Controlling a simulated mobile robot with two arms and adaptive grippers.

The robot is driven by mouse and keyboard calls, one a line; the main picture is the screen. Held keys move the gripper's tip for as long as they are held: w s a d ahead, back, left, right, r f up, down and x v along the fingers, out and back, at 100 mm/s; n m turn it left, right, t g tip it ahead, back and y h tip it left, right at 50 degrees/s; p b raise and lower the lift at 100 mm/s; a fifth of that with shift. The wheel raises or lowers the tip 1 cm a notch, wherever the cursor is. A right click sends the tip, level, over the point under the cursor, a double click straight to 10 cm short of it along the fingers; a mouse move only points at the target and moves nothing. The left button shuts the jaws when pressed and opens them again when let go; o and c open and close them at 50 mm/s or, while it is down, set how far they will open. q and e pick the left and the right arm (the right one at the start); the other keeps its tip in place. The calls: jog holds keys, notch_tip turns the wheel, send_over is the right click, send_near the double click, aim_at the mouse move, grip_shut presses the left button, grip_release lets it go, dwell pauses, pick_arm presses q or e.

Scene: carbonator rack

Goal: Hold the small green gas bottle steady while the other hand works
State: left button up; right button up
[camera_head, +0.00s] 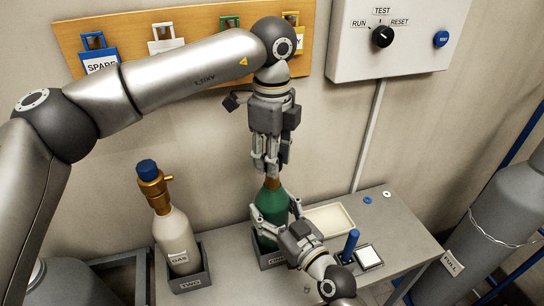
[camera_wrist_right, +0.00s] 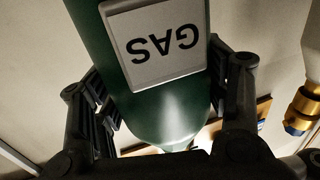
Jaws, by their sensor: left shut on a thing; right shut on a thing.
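The small green gas bottle (camera_head: 268,205) stands upright in a grey holder (camera_head: 270,261) on the bench. My right gripper (camera_head: 275,212) is shut on its body from the front. The right wrist view shows the green bottle (camera_wrist_right: 165,110) between the two dark fingers, with its GAS label upside down. My left gripper (camera_head: 271,168) points straight down and is shut at the bottle's top, just above the brass neck (camera_head: 272,183). Its fingers hide the upper end of the neck, so I cannot tell exactly which part they grip.
A pale gas bottle (camera_head: 175,238) with brass valve and blue cap stands left in holder TWO (camera_head: 189,282). Right are a shallow tray (camera_head: 346,210), blue handle (camera_head: 350,245) and white pad (camera_head: 369,257). Behind are a tag board (camera_head: 205,70) and switch panel (camera_head: 345,60). A FULL cylinder (camera_head: 452,262) stands right.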

pick_arm(q)
jog(key=shift+r, duration=1.95)
pick_arm(e)
jog(key=o, duration=2.1)
jog(key=shift+c, duration=0.2)
